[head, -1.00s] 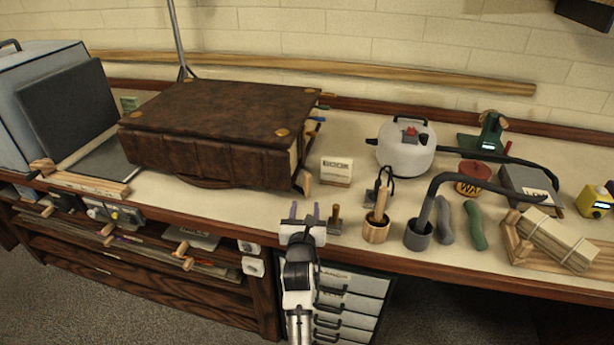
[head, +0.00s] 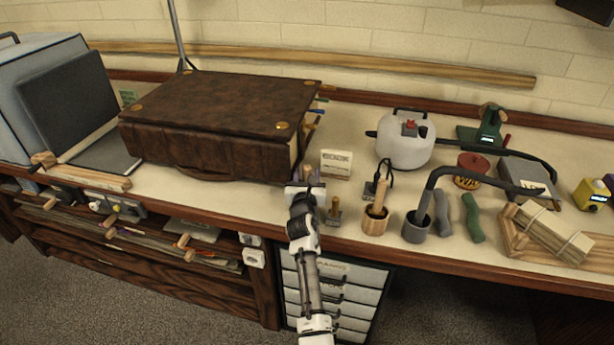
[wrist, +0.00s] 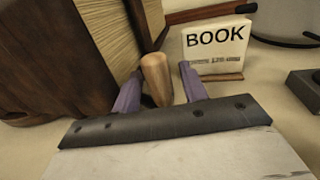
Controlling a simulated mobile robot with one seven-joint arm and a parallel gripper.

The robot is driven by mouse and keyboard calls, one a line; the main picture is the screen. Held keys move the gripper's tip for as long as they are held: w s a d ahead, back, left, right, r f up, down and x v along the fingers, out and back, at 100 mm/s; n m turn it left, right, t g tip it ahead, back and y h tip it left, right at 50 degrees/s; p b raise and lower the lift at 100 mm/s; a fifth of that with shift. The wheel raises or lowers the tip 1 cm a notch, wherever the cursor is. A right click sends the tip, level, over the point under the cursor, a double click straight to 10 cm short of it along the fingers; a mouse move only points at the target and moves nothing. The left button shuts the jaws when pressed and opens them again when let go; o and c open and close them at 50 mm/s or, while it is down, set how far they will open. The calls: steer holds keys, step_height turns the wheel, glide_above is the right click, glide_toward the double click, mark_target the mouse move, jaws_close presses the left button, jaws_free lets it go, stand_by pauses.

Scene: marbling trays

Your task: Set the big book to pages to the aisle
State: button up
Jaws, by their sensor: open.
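The big book (head: 215,110) is a thick, dark brown leather volume with brass-coloured studs, lying flat on the bench. Its ribbed spine faces the front edge, and pale page ends show at its right end. A curved strap hangs low on the spine. In the wrist view the book (wrist: 50,60) fills the left side. My gripper (head: 305,178) is at the book's front right corner, fingers apart. In the wrist view the fingers (wrist: 160,85) stand either side of a rounded wooden handle (wrist: 156,75) beside the page ends. I cannot tell whether they touch it.
A small "BOOK" card (head: 336,163) stands just right of the gripper. A wooden-handled tool (head: 335,212), a wooden cup (head: 375,220) and a dark cup (head: 417,226) stand along the front. A white kettle-like pot (head: 405,145) is behind. A grey slanted board (head: 70,105) stands left of the book.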

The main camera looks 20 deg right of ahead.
steer(key=shift+c, duration=0.3)
jaws_close()
